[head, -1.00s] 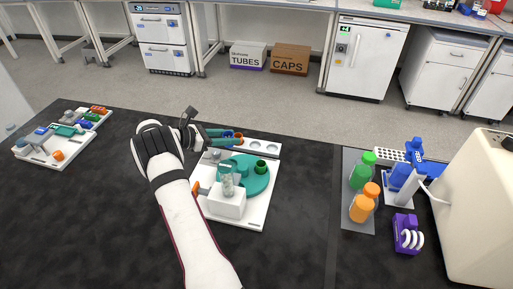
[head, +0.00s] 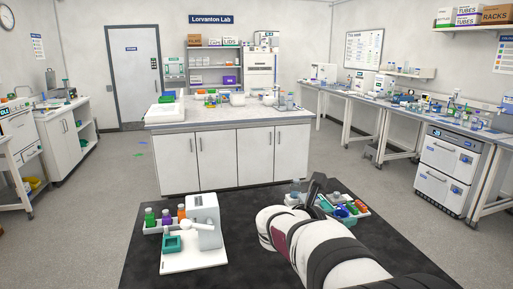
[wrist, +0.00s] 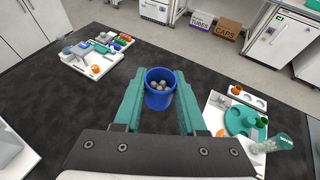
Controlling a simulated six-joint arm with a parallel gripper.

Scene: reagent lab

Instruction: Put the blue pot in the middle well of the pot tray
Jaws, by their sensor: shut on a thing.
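The blue pot (wrist: 159,101) is between the two teal fingers of my gripper (wrist: 160,78) in the wrist view, with several beige balls inside. My gripper is shut on it, and the pot looks held above the dark bench. The pot tray (wrist: 248,97) looks to be the white strip with wells at right in the wrist view. An orange pot (wrist: 236,90) sits in its far-left well; the middle well looks empty. The pot is left of the tray, apart from it. In the head view my arm covers much of the gripper, so the fingertips are unclear.
A teal round plate (wrist: 240,121) lies beside the pot tray, with a clear vessel of pale balls (wrist: 272,145) near it. A white board (wrist: 93,52) with coloured items lies at upper left. Dark bench is bare between them. A white machine (head: 204,215) stands left in the head view.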

